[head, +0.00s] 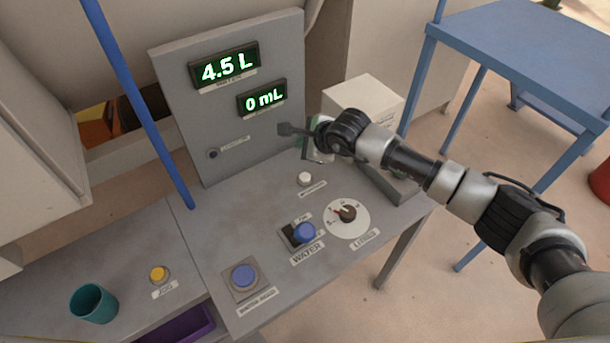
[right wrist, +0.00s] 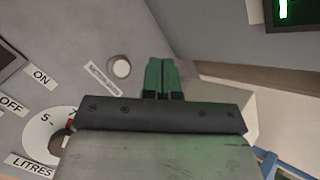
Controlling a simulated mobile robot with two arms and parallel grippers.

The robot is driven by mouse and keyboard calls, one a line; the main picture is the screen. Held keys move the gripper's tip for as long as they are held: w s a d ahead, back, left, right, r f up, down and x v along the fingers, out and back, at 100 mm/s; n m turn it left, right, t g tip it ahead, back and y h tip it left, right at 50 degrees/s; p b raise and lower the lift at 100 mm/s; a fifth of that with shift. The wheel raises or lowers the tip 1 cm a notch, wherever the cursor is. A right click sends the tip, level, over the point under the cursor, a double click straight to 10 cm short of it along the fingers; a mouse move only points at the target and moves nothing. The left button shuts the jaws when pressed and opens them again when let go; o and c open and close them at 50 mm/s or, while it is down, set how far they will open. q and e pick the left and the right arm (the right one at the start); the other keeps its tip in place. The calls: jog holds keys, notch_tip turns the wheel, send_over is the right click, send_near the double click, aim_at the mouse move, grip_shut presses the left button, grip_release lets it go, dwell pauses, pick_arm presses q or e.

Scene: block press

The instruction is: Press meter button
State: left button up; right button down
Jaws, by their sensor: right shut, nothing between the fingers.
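A small white round button (head: 305,179) stands on the grey console, with a label beside it that is too small to read surely. It also shows in the right wrist view (right wrist: 121,68), left of the fingertips. My right gripper (head: 306,148) is above the console, behind and a little above the white button in the head view. Its green fingers (right wrist: 163,64) are shut together and empty, apart from the button in the picture. The upright panel carries displays reading 4.5 L (head: 224,67) and 0 mL (head: 262,97). My left gripper is not in view.
The console also has a LITRES dial (head: 348,213), a blue WATER switch (head: 303,232), and a blue button (head: 244,276). A yellow button (head: 159,273) and a teal cup (head: 93,303) are at the left. A blue table (head: 530,50) stands at the right.

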jog(key=b, duration=0.5)
send_over(304, 178)
notch_tip(304, 178, down, 8)
jog(key=shift+r, duration=0.1)
jog(key=shift+f, duration=0.45)
dwell(1.4)
jog(key=shift+f+b, duration=0.45)
jog(key=shift+b, duration=0.3)
jog(key=shift+f+b, duration=0.5)
jog(key=shift+b, duration=0.05)
dwell(0.4)
jog(key=shift+r, duration=0.15)
jog(key=shift+r+p, duration=0.45)
jog(key=shift+r, duration=0.35)
